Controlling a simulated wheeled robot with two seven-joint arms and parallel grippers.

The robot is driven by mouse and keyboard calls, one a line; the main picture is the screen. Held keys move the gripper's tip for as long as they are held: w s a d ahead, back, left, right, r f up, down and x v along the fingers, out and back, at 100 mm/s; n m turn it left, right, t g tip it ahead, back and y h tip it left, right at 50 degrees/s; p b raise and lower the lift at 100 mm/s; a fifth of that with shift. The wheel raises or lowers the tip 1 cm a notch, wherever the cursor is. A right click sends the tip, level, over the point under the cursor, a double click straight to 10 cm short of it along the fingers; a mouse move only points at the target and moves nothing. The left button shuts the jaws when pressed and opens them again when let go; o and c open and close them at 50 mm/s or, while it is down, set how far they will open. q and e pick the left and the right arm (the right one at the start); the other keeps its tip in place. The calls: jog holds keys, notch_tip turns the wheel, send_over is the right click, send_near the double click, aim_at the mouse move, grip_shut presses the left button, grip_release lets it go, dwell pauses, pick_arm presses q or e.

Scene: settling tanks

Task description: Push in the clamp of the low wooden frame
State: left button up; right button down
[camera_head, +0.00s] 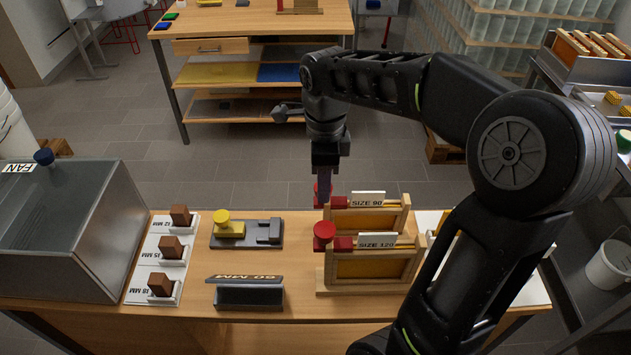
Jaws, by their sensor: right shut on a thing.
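Two wooden frames with red clamps stand on the near bench, one behind the other. The back frame (373,218) bears a SIZE 90 sign, and the front frame (375,267) a SIZE 120 sign. My right gripper (324,186) points down at the left end of the back frame. It is shut on that frame's red clamp knob (318,197), which the fingers partly hide. The front frame's red knob (323,231) stands free at its left end, apart from my gripper. My left gripper is not in view.
My right arm crosses above the bench's right side.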

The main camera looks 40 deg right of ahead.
jog(key=c, duration=1.1)
grip_release()
jog(key=shift+s+d, duration=0.15)
jog(key=shift+d, duration=0.05)
jog(key=shift+o, duration=0.7)
jog(key=shift+r, duration=0.15)
notch_tip(320, 180, up, 8)
jog(key=shift+f+p, duration=0.2)
jog(key=shift+p, duration=0.2)
